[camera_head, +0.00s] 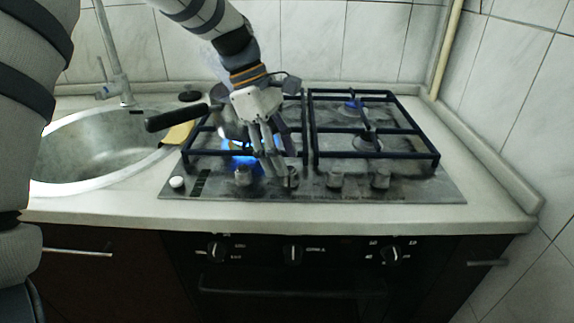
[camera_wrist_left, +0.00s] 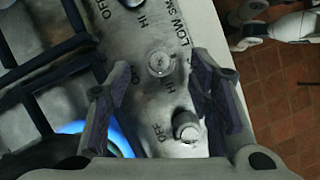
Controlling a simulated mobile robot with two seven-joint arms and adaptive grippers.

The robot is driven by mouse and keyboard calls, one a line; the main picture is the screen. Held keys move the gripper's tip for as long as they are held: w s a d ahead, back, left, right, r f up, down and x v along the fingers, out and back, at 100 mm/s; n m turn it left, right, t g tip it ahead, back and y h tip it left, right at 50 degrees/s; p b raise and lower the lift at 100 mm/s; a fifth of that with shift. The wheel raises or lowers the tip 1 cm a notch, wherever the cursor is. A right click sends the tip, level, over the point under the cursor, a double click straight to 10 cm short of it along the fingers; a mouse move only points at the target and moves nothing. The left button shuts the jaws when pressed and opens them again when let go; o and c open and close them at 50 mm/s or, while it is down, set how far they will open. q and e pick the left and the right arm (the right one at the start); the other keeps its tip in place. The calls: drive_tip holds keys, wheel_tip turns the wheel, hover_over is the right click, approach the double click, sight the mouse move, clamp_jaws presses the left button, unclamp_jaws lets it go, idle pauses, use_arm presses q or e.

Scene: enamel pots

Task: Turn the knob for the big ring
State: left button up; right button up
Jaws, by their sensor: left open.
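The hob's front panel has a row of grey knobs. My left gripper (camera_head: 279,172) reaches down over the left half of this row, fingers apart. In the left wrist view, the second knob from the left (camera_wrist_left: 160,64) shows between the two open fingers (camera_wrist_left: 162,88), with a visible gap on each side. The leftmost knob (camera_wrist_left: 187,126) is nearer the bottom of that view, beside one finger. The third knob (camera_head: 335,178) and fourth knob (camera_head: 380,178) stand clear to the right. Blue flame (camera_head: 240,158) burns at the front left ring, partly behind my gripper.
A pan with a black handle (camera_head: 176,118) stands over the left burners, behind my gripper. A small blue flame (camera_head: 353,104) shows at the back right ring. Black grates (camera_head: 375,155) rise above the hob. A white-and-grey part, perhaps my right gripper, shows in the wrist view's upper right.

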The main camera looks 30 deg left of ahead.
sight(289, 176)
use_arm(q)
drive_tip(key=shift+x, duration=1.55)
drive_tip(key=shift+c, duration=0.6)
drive_tip(key=c, duration=1)
